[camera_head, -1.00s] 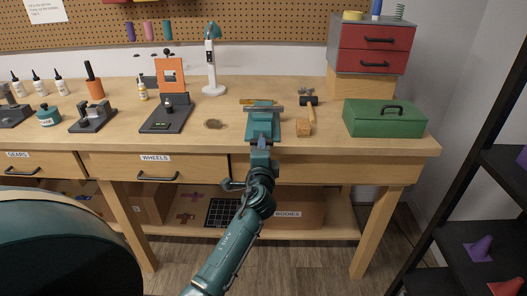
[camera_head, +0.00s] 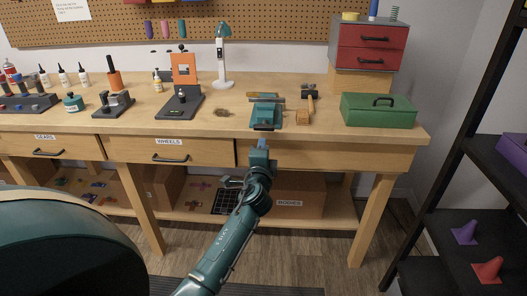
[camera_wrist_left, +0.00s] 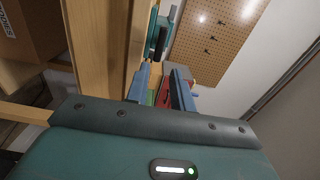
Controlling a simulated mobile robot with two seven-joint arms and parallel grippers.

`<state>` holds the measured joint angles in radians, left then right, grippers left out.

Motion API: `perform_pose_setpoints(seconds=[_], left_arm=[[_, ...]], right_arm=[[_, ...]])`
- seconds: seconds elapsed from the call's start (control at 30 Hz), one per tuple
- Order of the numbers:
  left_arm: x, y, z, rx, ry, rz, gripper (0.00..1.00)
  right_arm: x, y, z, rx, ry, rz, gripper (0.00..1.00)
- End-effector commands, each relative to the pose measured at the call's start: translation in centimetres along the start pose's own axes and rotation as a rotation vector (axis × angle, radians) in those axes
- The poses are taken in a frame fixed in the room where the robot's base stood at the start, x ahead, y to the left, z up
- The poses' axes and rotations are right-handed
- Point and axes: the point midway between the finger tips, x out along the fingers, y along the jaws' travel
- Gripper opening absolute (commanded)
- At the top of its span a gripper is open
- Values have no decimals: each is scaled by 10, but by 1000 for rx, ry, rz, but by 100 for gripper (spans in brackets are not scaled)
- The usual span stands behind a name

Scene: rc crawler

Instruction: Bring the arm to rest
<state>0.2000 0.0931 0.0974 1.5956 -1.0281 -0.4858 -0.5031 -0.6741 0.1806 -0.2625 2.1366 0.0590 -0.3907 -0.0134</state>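My teal left arm reaches up from the bottom of the head view. Its gripper (camera_head: 262,148) is in front of the workbench's front edge, below the teal vise (camera_head: 265,112). In the left wrist view the two blue fingers (camera_wrist_left: 162,85) stand apart with a gap between them. Through the gap I see red and green things in the background, and nothing looks held. My right gripper is in neither view.
The wooden workbench (camera_head: 330,143) carries a mallet (camera_head: 311,103), a green toolbox (camera_head: 378,109), a red drawer unit (camera_head: 371,47) and a lamp (camera_head: 222,55). A dark shelf rack (camera_head: 445,185) with cones stands at right. Floor shows between bench and rack.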

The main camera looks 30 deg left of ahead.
Motion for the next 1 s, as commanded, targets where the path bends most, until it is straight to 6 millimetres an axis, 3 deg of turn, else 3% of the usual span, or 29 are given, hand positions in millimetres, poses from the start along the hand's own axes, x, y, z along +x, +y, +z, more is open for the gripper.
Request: perform_pose_setpoints(seconds=[0.77, 0.87, 0.97, 1.0], left_arm=[[-4, 6, 0, -19, 14, 16, 24], [-28, 28, -7, -101, 65, 80, 24], [-75, 64, -20, -266, 144, 211, 24], [-100, 79, -26, -348, 176, 279, 24]], right_arm=[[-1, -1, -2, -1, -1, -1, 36], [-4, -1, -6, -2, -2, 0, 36], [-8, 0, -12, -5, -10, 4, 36], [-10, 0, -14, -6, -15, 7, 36]])
